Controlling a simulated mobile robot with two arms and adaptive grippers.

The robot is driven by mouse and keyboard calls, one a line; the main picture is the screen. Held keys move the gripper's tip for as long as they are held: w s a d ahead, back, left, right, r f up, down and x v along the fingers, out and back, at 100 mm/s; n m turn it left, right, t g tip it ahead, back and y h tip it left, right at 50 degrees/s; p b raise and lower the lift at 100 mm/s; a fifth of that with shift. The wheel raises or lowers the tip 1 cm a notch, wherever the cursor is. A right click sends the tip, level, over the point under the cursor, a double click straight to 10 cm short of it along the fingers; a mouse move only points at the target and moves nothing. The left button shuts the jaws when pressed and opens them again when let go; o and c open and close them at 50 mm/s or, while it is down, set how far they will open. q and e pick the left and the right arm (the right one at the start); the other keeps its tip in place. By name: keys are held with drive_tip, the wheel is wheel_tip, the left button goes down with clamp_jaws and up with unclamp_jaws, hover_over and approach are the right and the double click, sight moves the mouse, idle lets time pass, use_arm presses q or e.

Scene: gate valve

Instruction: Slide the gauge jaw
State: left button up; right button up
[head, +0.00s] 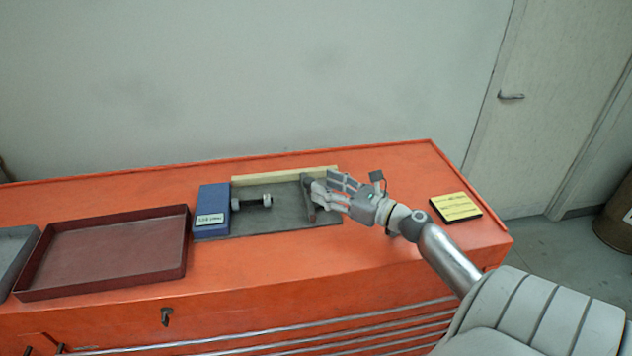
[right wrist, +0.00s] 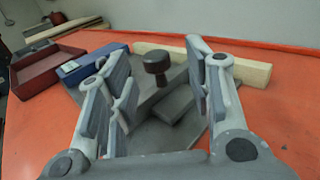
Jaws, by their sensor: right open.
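The gauge has a dark grey base plate (head: 280,222) with a blue block (head: 212,208) at its left end. The grey sliding jaw (head: 310,212) stands at the plate's right end, with a dark round knob (right wrist: 156,66) on top. A small metal part with dark ends (head: 252,201) lies between block and jaw, apart from the jaw. My right gripper (head: 323,189) is at the jaw from the right. In the right wrist view its fingers (right wrist: 160,92) are open, with the knob showing between and beyond them. Contact cannot be told. My left gripper is not in view.
A cream bar (head: 275,176) runs along the plate's back edge. A dark red tray (head: 110,250) and part of a grey tray (head: 14,248) are on the left of the orange bench top (head: 385,165). A yellow-and-black pad (head: 455,207) lies on the right.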

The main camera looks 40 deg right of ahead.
drive_tip(key=shift+v, duration=1.3)
